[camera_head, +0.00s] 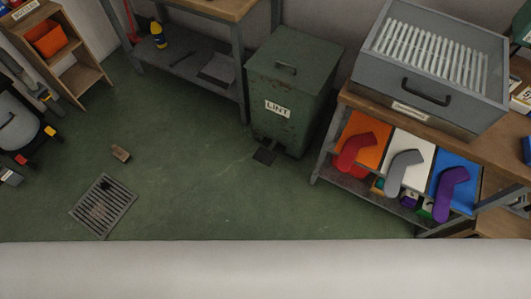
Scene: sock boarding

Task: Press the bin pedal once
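The bin is a dark green metal box (291,85) with a white label reading LINT, standing on the floor between two benches. Its lid (297,57) is down and has a small handle. A dark flat pedal (265,156) sticks out at the foot of its front, low over the green floor. Neither of my grippers shows in the head view, and nothing is seen touching the pedal.
A bench (437,133) at right holds a grey drawer unit and red, grey and purple sock shapes. A floor grate (103,206) and a small brown block (121,153) lie at left. The floor before the bin is clear. A pale surface crosses the bottom.

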